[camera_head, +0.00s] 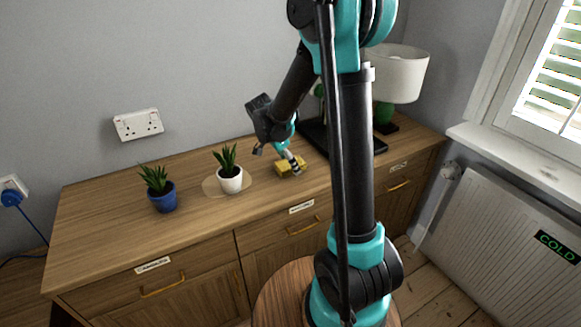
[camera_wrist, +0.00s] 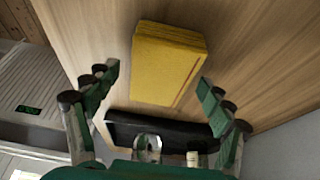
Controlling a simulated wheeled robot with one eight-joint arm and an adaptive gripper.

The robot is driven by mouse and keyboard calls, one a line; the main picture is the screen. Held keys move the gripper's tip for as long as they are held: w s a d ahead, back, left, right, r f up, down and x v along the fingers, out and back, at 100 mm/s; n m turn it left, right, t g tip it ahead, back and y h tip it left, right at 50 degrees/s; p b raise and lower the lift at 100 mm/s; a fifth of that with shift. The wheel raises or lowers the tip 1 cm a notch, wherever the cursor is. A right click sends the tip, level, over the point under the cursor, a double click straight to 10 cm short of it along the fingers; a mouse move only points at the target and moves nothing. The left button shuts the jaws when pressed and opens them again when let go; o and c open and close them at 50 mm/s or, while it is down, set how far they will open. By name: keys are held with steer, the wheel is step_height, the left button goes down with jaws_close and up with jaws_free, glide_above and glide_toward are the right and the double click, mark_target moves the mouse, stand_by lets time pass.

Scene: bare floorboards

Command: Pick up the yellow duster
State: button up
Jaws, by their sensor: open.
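The yellow duster (camera_head: 284,168) is a small folded yellow block on the wooden cabinet top (camera_head: 110,204). In the head view it lies right of the white-potted plant. In the wrist view the duster (camera_wrist: 165,68) is large, just beyond the fingertips and roughly centred between them. My gripper (camera_head: 277,160) hangs over the cabinet at the duster in the head view. In the wrist view my gripper (camera_wrist: 160,80) has its fingers spread wide, with nothing held between them. One finger partly covers the duster in the head view.
A black tray (camera_head: 313,140) and a lamp (camera_head: 396,75) are at the right. The cabinet's left end is clear.

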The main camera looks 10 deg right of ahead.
steer(key=shift+f, duration=0.25)
stand_by(0.3)
steer(key=c, duration=1.3)
step_height(320, 180, up, 21)
steer(key=shift+f, duration=0.2)
